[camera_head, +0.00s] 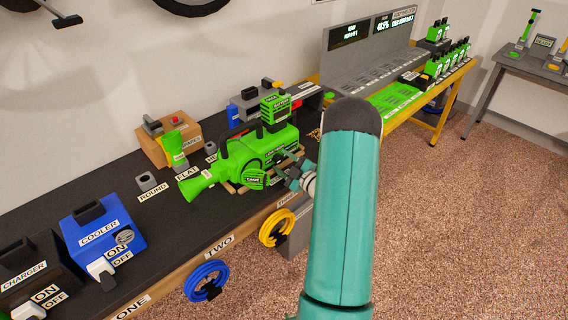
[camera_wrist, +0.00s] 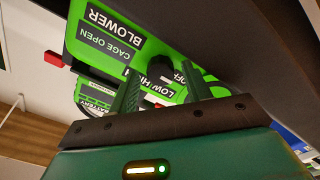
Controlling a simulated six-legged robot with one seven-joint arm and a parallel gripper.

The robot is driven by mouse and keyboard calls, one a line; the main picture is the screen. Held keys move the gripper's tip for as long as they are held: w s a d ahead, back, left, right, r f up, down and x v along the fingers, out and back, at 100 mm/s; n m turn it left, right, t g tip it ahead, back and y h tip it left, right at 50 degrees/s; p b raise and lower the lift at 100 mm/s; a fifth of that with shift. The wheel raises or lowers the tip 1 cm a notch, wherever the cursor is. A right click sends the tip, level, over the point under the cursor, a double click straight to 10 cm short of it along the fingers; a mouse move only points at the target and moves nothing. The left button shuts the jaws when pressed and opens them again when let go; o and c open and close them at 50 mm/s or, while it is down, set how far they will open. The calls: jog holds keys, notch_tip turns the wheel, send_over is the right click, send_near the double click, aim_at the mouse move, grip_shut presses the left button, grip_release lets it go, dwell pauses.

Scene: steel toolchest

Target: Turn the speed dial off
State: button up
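The green blower (camera_head: 246,153) lies on its side of the dark bench, nozzle towards the left. In the wrist view its green panel (camera_wrist: 190,72) reads BLOWER, CAGE OPEN, LOW, HIGH and OFF. The dark round speed dial (camera_wrist: 160,70) sits among the LOW, HIGH and OFF words; its pointer setting is too unclear to tell. My gripper (camera_wrist: 161,80) is open, its two fingers apart on either side of the dial in the picture. I cannot tell whether they touch it. In the head view my gripper (camera_head: 287,168) is at the blower's near side, partly hidden by my arm.
The blue cooler (camera_head: 100,232) and the charger (camera_head: 32,279) stand at the bench's left. A wooden box (camera_head: 168,138) is behind the nozzle. Blue (camera_head: 206,281) and yellow (camera_head: 276,228) coils hang on the bench front. The floor at right is clear.

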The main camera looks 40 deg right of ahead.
jog(key=shift+s, duration=0.1)
jog(key=s, duration=1.3)
jog(key=shift+s+d, duration=0.2)
jog(key=shift+s, duration=0.1)
